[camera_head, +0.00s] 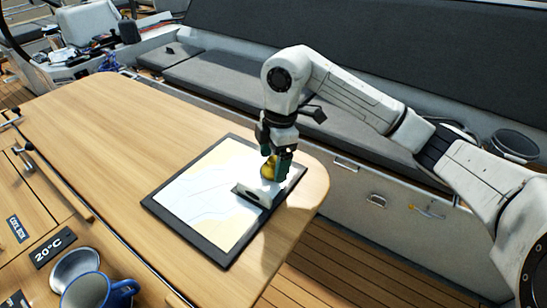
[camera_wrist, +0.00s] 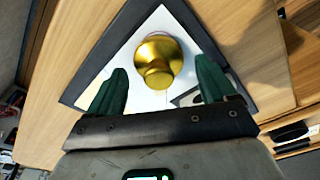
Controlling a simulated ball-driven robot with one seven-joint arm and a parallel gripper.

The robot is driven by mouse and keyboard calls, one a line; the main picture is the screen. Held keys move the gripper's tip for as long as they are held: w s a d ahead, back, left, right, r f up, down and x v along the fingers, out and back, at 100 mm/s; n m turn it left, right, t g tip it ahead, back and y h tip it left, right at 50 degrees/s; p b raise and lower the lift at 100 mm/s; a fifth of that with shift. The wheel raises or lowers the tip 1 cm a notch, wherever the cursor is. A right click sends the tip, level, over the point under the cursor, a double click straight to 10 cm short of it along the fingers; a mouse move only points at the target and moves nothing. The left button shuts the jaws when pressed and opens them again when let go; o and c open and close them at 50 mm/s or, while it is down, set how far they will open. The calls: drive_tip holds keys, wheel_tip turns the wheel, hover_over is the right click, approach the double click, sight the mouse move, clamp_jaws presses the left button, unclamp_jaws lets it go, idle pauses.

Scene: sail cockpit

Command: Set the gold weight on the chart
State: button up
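The gold weight (camera_head: 268,168) is a rounded brass piece with a knob. It appears to stand on the white part of the chart, near its right end. In the wrist view the weight (camera_wrist: 158,58) shows from above, knob towards the camera. The chart (camera_head: 195,195) lies in a dark-edged board on the wooden table; it also shows in the wrist view (camera_wrist: 150,98). My gripper (camera_head: 277,167) is over the chart beside the weight, partly covering it.
A grey metal block (camera_head: 258,196) lies on the chart in front of the weight. Two mugs, one blue (camera_head: 97,291), stand at the lower left. The wooden table (camera_head: 110,115) is clear left of the chart. A grey cushioned bench (camera_head: 220,80) runs behind.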

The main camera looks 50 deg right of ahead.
drive_tip(key=r, duration=0.4)
drive_tip(key=d+r+b, duration=0.1)
drive_tip(key=r, duration=0.7)
drive_tip(key=shift+s+d+r, duration=0.1)
drive_tip(key=shift+s+d, duration=0.05)
drive_tip(key=shift+s, duration=0.25)
